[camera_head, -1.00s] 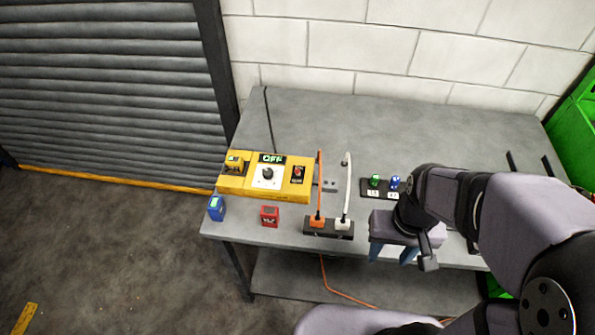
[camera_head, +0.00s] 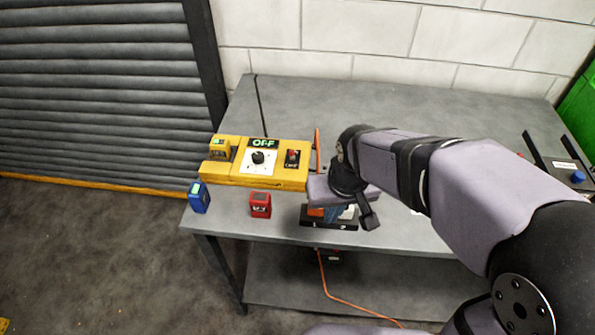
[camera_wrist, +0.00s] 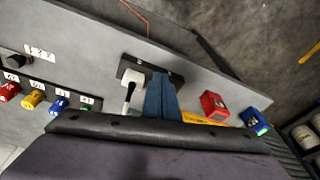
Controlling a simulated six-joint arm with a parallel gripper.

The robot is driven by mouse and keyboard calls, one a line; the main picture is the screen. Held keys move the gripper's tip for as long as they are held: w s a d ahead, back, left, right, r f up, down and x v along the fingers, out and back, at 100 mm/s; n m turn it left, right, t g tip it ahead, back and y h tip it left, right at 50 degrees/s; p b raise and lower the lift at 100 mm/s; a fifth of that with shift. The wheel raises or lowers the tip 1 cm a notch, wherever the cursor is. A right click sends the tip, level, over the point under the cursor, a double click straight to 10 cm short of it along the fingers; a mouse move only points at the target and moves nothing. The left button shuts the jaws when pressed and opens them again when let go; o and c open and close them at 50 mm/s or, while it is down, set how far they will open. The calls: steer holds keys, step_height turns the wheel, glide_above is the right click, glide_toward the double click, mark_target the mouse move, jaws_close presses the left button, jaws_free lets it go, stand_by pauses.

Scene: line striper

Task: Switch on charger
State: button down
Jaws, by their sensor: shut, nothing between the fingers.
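The yellow charger (camera_head: 225,174) sits on the grey table at the left, its display reading OFF. It has a black knob (camera_head: 258,157) on a white plate and a red switch (camera_head: 292,156) at its right end. A yellow sliver of it shows in the wrist view (camera_wrist: 196,118).
A blue battery-like block (camera_head: 198,198) and a red block (camera_head: 260,205) stand in front of the charger. Several coloured blocks with labels, one green (camera_wrist: 86,103), stand in a row at left in the wrist view. The table's back (camera_head: 400,105) is clear.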

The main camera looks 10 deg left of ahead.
mark_target(292, 155)
steer(key=w+a+r+m+t+y, duration=0.1)
steer(key=w+a+r+m+t, duration=0.1)
steer(key=w+a+r+m, duration=0.3)
steer(key=w+r+m, duration=0.3)
steer(key=m, duration=0.3)
steer(key=shift+r+y, duration=0.3)
steer(key=shift+r, duration=0.05)
steer(key=shift+w, duration=0.1)
steer(key=p+x, duration=0.1)
steer(key=x, duration=0.2)
steer(key=w+p+x, duration=0.1)
steer(key=x, duration=0.2)
steer(key=w+r+p+x, duration=0.1)
steer(key=p+x, duration=0.1)
steer(key=x, duration=0.2)
steer(key=shift+a+f, duration=0.15)
steer(key=shift+a, duration=0.3)
steer(key=shift+w+a+p, duration=0.35)
steer(key=shift+w+a, duration=0.2)
steer(key=shift+w, duration=0.25)
